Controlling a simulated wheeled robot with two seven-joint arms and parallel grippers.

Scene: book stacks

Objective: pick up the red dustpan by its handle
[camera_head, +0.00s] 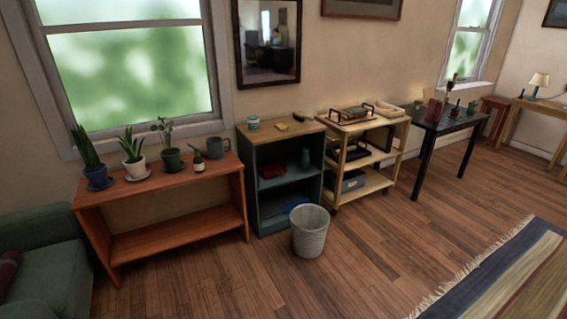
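I cannot make out a clear dustpan with a handle at this size. A small flat red thing (272,171) lies on the middle shelf of the dark cabinet (257,196); its shape is too small to tell. Another red thing (433,110) stands upright on the black table (457,121) at the right, and it is also too small to name with certainty. Neither of my grippers is in view.
An orange-brown shelf (180,230) with potted plants is left, a wooden cart (376,184) right. A striped rug (500,275) lies lower right. The wooden floor between is clear.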

